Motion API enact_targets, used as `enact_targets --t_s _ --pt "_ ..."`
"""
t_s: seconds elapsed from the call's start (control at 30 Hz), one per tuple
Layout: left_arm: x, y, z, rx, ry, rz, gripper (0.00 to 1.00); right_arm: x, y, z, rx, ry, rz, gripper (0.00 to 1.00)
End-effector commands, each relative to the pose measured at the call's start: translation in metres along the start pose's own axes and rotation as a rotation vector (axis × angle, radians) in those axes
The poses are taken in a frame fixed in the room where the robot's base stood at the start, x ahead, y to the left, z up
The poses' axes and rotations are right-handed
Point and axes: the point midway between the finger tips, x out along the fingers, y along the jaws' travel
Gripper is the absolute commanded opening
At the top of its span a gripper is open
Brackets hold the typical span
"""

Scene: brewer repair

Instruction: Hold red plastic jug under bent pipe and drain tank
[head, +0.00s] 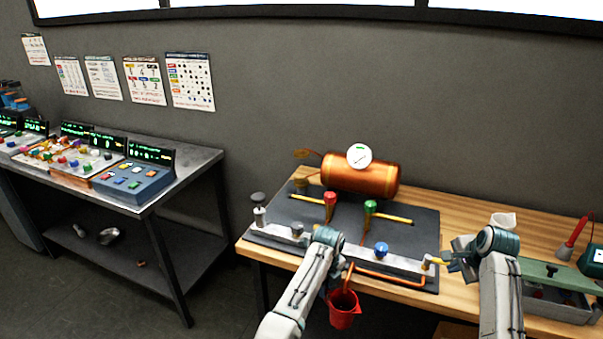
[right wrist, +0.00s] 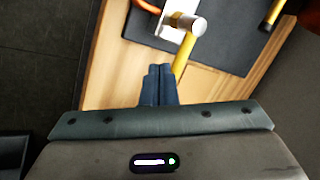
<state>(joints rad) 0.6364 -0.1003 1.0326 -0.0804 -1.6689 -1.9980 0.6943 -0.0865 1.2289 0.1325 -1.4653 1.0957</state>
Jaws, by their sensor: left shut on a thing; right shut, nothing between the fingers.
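A red plastic jug (head: 344,314) hangs in front of the table's front edge, its dark opening facing up. My left gripper (head: 341,287) is shut on it; the fingers are partly hidden by the wrist. The bent pipe (head: 390,280) is orange and runs along the front of the dark mat; its left end turns down just above the jug. The copper tank (head: 360,176) with a round white gauge (head: 359,155) lies at the back of the mat. My right gripper (head: 449,258) is shut and empty beside a yellow lever (head: 437,261); its closed fingers show in the right wrist view (right wrist: 158,84).
Red (head: 330,197), green (head: 370,206) and blue (head: 381,249) valve handles stand on the dark mat (head: 415,225). A grey-green toolbox (head: 555,280) sits on the table at right. A bench with control panels (head: 135,180) stands at left, with floor between.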

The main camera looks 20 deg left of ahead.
Motion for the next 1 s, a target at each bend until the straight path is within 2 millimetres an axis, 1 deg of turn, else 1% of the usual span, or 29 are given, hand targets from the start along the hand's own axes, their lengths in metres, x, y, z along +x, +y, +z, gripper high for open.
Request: enact_targets --t_s 0.6,0.77,1.0 --pt "0.0 0.0 0.0 0.0 0.0 -0.001 0.0 -0.043 -0.024 -0.002 0.0 0.0 0.0 0.0" --pt "0.0 0.0 0.0 0.0 0.0 0.0 0.0 -0.049 -0.026 -0.002 0.0 0.0 0.0 0.0" --pt "0.0 0.0 0.0 0.0 0.0 0.0 0.0 -0.049 -0.027 -0.002 0.0 -0.001 0.0 0.0"
